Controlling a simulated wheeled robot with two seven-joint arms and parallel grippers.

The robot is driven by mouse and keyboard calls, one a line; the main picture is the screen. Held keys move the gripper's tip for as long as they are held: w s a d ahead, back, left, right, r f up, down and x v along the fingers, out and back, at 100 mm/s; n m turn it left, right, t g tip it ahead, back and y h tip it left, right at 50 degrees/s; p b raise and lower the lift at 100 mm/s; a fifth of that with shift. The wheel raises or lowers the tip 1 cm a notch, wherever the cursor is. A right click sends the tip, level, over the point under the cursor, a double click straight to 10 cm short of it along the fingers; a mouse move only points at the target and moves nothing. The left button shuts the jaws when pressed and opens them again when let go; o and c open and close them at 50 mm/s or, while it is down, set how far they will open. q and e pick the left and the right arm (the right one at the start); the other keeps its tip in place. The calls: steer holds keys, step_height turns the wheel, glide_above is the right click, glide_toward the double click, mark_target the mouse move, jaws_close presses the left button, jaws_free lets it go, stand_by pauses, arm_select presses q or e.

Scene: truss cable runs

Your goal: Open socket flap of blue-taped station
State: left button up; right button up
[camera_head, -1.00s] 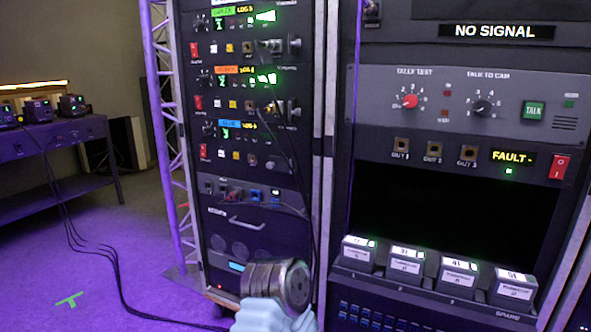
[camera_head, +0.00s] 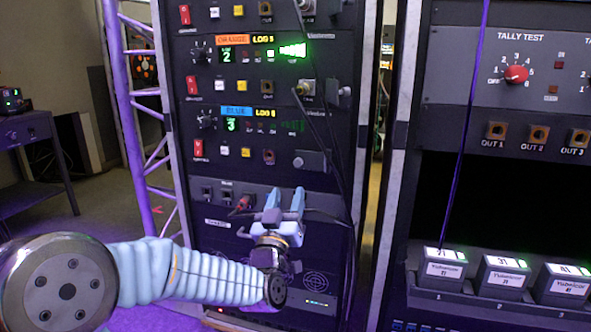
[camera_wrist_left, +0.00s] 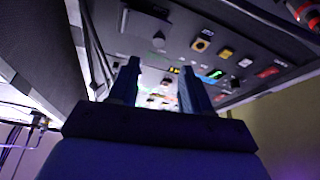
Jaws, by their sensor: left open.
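The blue-taped station is the rack row with a blue label (camera_head: 237,111) and a lit green 3. Its grey socket flap (camera_head: 312,159) at the row's right end looks shut, and no socket shows there. In the left wrist view the flap appears as a dark block (camera_wrist_left: 146,27) above the fingers. My left gripper (camera_head: 284,198) is open and empty, in front of the panel just below this row, lower and a little left of the flap. Its two fingers (camera_wrist_left: 158,88) stand apart in the wrist view. My right gripper is not in view.
The orange-taped row (camera_head: 231,41) sits above, with a cable at its right-end connector. Black cables (camera_head: 325,140) hang close to the blue row's right side. A patch strip (camera_head: 226,197) with plugs is below. A second rack (camera_head: 500,105) stands right; a truss (camera_head: 128,110) stands left.

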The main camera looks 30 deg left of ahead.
mark_target(297, 164)
arm_select(q)
steer(key=p+x, duration=0.1)
steer(key=x, duration=0.8)
steer(key=shift+w+r+p, duration=0.1)
steer(key=shift+w+p, duration=0.2)
steer(key=shift+w, duration=0.1)
jaws_close()
